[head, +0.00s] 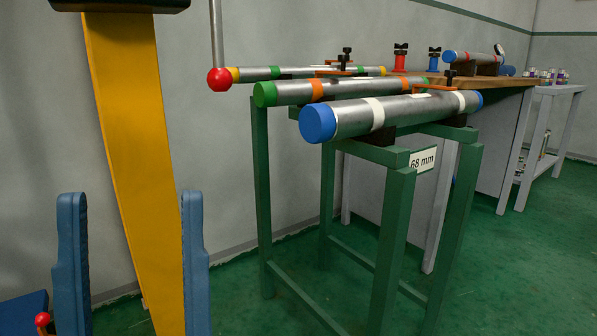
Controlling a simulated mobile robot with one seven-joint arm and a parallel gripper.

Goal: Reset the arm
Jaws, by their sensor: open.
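My gripper does not show in the head view. Three grey pipes lie side by side on a green stand (396,205). The nearest and thickest pipe (352,116) has a blue end and pale bands. The middle pipe (296,91) has a green end and an orange band. The farthest and thinnest pipe (305,72) has a yellow end and a green band. Orange clamps with black knobs show at the pipes, one near the middle (346,60) and one farther right (449,78). A white label (423,159) on the stand reads 68 mm.
A yellow upright (125,140) and two blue posts (72,262) (196,262) fill the near left. A rod with a red ball (219,80) hangs near the pipe ends. Behind, a wooden-topped bench (510,80) holds several items.

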